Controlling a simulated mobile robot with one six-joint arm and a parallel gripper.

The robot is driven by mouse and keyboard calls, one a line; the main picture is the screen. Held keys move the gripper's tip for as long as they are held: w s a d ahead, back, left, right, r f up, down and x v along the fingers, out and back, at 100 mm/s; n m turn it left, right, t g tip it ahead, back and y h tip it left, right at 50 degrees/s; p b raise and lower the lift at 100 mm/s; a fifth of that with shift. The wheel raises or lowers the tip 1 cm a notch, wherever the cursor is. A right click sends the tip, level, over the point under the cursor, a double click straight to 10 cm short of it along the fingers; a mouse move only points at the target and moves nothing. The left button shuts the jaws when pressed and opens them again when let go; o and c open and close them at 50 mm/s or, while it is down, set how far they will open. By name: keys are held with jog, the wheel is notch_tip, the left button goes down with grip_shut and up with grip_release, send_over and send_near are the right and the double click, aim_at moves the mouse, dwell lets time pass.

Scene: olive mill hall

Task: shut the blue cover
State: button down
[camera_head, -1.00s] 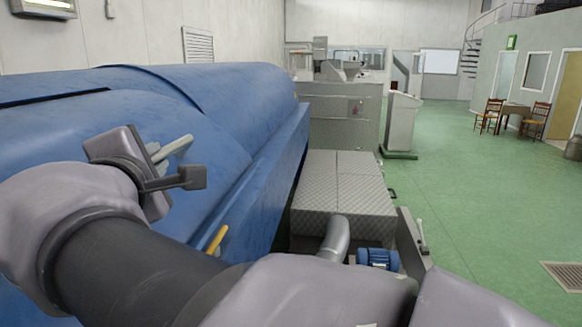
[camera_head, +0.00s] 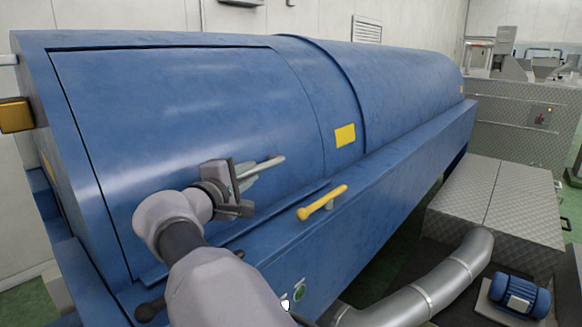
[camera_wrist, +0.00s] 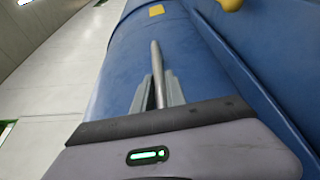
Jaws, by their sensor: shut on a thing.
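The blue cover (camera_head: 190,110) is a curved panel on the front of a long blue machine. It lies down over the body, with its lower edge close along the ledge; I cannot tell whether a small gap remains. My gripper (camera_head: 250,178) is at the cover's lower right part, shut on a pale grey bar handle (camera_head: 268,162). In the wrist view the bar handle (camera_wrist: 155,60) runs up between the two grey fingers (camera_wrist: 158,92), with the blue cover (camera_wrist: 118,75) behind. The handle's near end is hidden by the gripper.
A yellow lever (camera_head: 322,202) sticks out from the ledge right of my gripper. A grey pipe (camera_head: 430,295), a blue motor (camera_head: 518,296) and a checker-plate metal box (camera_head: 495,205) stand at the right. An amber lamp (camera_head: 16,114) is at the far left.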

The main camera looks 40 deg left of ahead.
jog(key=shift+a+f, duration=0.1)
jog(key=shift+f, duration=0.15)
jog(key=c, duration=1.8)
grip_release()
jog(key=o, duration=0.4)
jog(key=shift+a+f, duration=0.1)
jog(key=shift+a, duration=0.2)
jog(key=shift+o, duration=0.2)
